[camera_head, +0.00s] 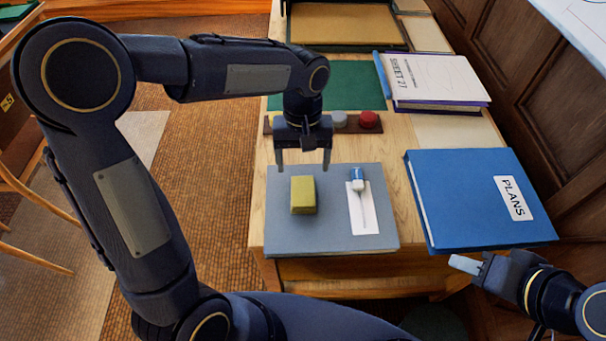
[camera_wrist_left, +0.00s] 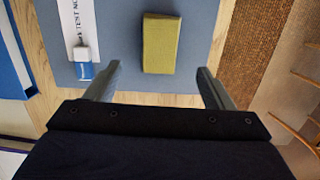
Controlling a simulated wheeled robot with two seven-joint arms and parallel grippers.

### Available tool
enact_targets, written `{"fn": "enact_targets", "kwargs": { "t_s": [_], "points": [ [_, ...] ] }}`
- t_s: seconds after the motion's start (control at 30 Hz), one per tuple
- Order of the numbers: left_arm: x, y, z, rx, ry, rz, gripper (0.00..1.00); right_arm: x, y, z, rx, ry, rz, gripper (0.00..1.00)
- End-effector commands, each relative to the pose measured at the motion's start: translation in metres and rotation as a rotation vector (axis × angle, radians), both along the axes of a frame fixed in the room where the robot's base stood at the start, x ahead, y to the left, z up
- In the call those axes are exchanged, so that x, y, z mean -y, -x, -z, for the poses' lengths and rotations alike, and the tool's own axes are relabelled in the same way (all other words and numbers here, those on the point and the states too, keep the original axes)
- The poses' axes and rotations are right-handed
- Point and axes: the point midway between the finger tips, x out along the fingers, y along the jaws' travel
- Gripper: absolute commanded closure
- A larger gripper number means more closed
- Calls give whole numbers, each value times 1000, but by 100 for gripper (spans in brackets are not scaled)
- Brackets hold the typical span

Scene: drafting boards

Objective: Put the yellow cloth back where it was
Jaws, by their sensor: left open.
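My left gripper (camera_head: 303,168) is open and empty, above the far edge of the mat and just beyond the cloth in the head view. In the left wrist view its two fingers (camera_wrist_left: 158,88) are spread wider than the cloth, with nothing between them. My right gripper (camera_head: 468,264) is at the lower right, apart from the cloth; its jaw opening cannot be made out.
A blue-and-white eraser-like item (camera_head: 358,179) lies on a white paper strip (camera_head: 363,215) right of the cloth. A rack (camera_head: 340,122) with round coloured tops stands behind my left gripper. A blue PLANS binder (camera_head: 470,195) and a SHEET 27 stack (camera_head: 432,78) occupy the right side.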

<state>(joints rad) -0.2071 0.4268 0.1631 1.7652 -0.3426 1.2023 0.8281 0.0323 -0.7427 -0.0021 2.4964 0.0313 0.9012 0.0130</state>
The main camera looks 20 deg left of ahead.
Motion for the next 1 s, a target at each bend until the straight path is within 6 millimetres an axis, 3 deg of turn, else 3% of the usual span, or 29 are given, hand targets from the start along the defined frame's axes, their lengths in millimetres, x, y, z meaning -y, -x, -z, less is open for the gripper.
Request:
{"fn": "enact_targets", "kwargs": {
  "t_s": [0.2,0.4,0.5,0.63,0.8,1.0],
  "points": [
    [-1,-3,-28,0,1,1,25,0,0,-3,0,0,0,62],
    [-2,-3,-33,2,3,1,25,0,0,-3,0,0,0,62],
    [-13,5,-40,26,24,5,25,0,0,-3,0,0,0,62],
    [-42,35,-58,106,91,18,25,0,0,-3,0,0,0,62],
    [-77,94,-71,281,195,51,25,0,0,-3,0,0,0,62],
    [-90,149,-64,497,261,80,25,0,0,-3,0,0,0,62]
  ]
}}
